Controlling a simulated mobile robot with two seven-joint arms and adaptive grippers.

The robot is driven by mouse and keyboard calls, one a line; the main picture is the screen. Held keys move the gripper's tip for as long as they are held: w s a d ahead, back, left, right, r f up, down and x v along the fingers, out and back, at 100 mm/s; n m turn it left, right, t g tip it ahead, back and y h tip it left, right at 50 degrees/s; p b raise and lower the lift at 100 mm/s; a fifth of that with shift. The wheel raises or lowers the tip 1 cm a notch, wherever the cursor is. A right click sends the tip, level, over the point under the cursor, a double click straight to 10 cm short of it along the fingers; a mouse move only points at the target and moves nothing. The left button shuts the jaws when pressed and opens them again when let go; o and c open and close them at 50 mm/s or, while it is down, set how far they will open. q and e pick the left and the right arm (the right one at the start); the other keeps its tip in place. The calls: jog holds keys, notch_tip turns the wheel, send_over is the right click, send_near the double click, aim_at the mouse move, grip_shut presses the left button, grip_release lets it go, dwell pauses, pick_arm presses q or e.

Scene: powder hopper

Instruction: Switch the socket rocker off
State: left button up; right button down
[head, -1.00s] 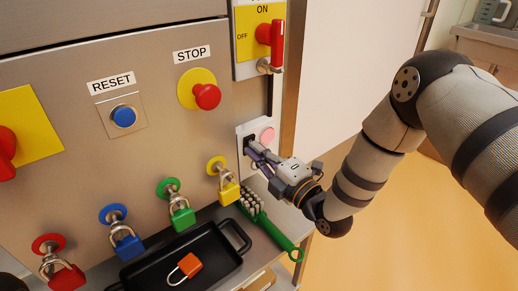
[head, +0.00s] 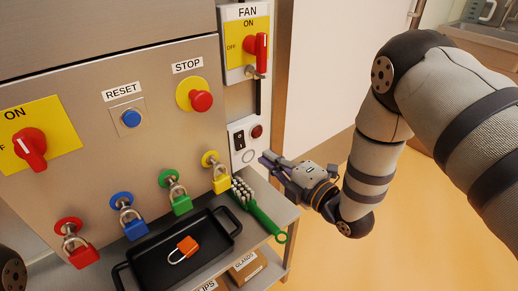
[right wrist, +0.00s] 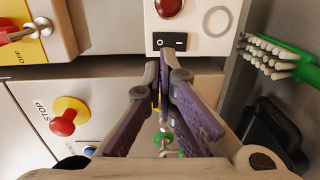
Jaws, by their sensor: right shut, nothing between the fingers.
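The socket rocker (head: 239,140) is a small black switch on a white plate (head: 236,169), left of a dark red round lamp (head: 257,131) and above a pale ring. In the right wrist view the rocker (right wrist: 170,42) shows white marks, just beyond my fingertips. My right gripper (head: 266,158) is shut and empty, to the lower right of the rocker and apart from it. Its fingertips also show in the right wrist view (right wrist: 161,72). My left gripper is not in view.
The FAN switch (head: 262,54) sits above the plate. Red STOP (head: 201,101) and blue RESET (head: 131,118) buttons are to the left. Coloured padlocks hang below. A green brush (head: 262,214) and black tray (head: 150,270) lie on the shelf under my gripper.

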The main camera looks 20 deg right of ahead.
jog(key=v, duration=0.4)
jog(key=shift+r, duration=0.2)
